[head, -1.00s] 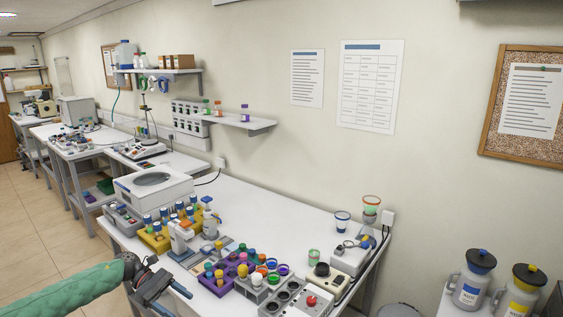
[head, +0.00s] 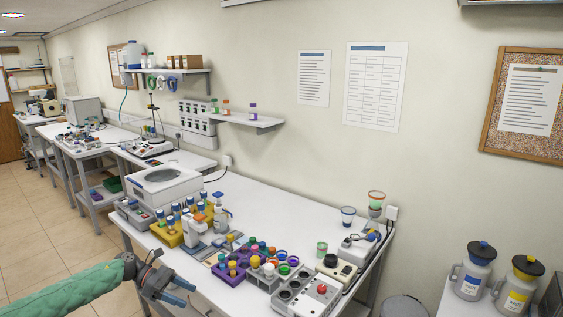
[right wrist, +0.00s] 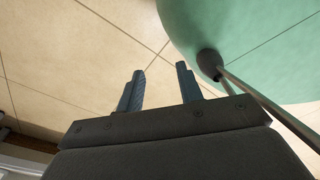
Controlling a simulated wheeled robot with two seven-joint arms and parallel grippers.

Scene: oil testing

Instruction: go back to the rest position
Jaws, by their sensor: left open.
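In the head view my left gripper (head: 186,293), at the end of the green-sleeved arm, is low at the left, in front of the near edge of the white bench (head: 290,205). Its two blue-tipped fingers are apart, with nothing seen between them. In the right wrist view my right gripper (right wrist: 160,73) has its two fingers apart. Between them only tiled floor (right wrist: 90,45) shows. My right arm does not show in the head view.
The bench holds a purple rack (head: 222,272) with capped vials, a yellow rack (head: 168,238), a white centrifuge (head: 192,190) and a box with a red button (head: 321,289). Two jugs (head: 472,272) (head: 519,288) stand at the right. Floor left of the bench is clear.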

